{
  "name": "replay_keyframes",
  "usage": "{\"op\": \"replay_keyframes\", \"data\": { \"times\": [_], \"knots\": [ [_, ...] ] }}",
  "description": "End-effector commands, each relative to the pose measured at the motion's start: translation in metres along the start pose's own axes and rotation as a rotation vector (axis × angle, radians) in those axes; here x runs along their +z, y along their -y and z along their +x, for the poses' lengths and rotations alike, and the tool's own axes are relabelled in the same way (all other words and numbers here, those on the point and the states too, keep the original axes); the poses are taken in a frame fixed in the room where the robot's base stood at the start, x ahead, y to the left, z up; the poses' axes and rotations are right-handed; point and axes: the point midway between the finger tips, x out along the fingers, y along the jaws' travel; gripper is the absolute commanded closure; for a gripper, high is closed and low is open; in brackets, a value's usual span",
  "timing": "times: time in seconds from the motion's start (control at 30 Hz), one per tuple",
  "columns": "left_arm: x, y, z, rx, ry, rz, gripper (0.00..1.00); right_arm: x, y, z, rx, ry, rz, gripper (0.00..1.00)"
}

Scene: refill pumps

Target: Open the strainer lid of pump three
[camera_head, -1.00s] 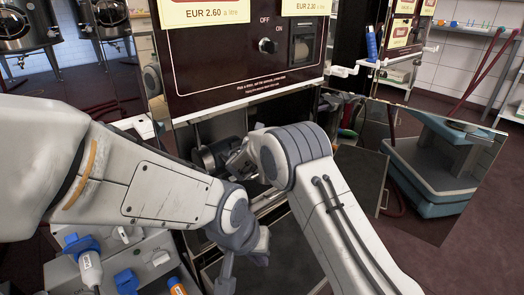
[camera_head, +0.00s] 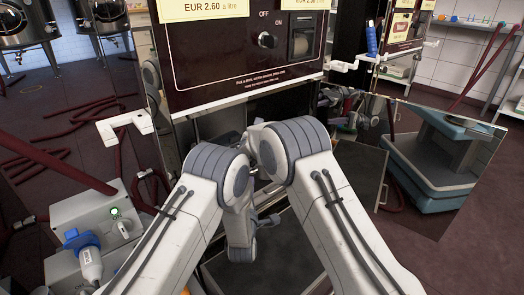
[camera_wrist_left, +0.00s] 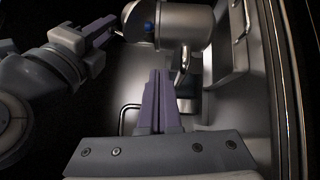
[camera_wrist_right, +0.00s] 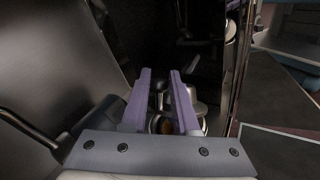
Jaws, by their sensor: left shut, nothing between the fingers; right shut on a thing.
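A metal cylinder (camera_wrist_left: 182,28), apparently the strainer body, shows at the top of the left wrist view, with a small blue knob on its side. A bent metal bar (camera_wrist_left: 183,65) hangs below it. My left gripper (camera_wrist_left: 159,78) is shut and empty, its purple fingers pointing up towards the cylinder from below. My right gripper (camera_wrist_left: 108,32) reaches in from the left to the cylinder's end. In the right wrist view (camera_wrist_right: 160,80) its fingers stand around a small dark part (camera_wrist_right: 159,96) and are shut on it; I cannot tell exactly what it is. My arms hide the cylinder in the head view.
The dispenser front (camera_head: 235,68) with its OFF/ON knob (camera_head: 267,40) rises above the opening. A hinged grey panel (camera_head: 360,172) stands to the right. A grey box (camera_head: 85,228) with a blue-topped plug is at lower left. Red hoses (camera_head: 60,170) lie on the floor.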

Motion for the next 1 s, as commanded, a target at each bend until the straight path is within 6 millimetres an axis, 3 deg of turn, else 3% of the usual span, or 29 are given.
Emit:
{"op": "replay_keyframes", "data": {
  "times": [0.13,0.37,0.47,0.87,1.0],
  "knots": [
    [0.005,-0.011,-0.004,0.146,0.016,-0.107,1.0,0.0,0.002,0.001,-0.003,0.001,0.0,1.0],
    [0.006,-0.02,-0.002,0.223,0.029,-0.164,1.0,0.0,0.002,0.001,-0.003,0.001,0.0,1.0],
    [0.007,-0.024,0.01,0.226,0.029,-0.165,1.0,0.0,0.002,0.001,-0.003,0.0,0.0,1.0],
    [0.008,-0.042,0.091,0.225,0.03,-0.162,1.0,0.0,0.002,0.001,-0.003,0.0,0.0,1.0],
    [0.025,-0.047,0.104,0.222,0.032,-0.162,1.0,-0.001,0.002,0.001,-0.003,-0.001,0.0,1.0]
  ]
}}
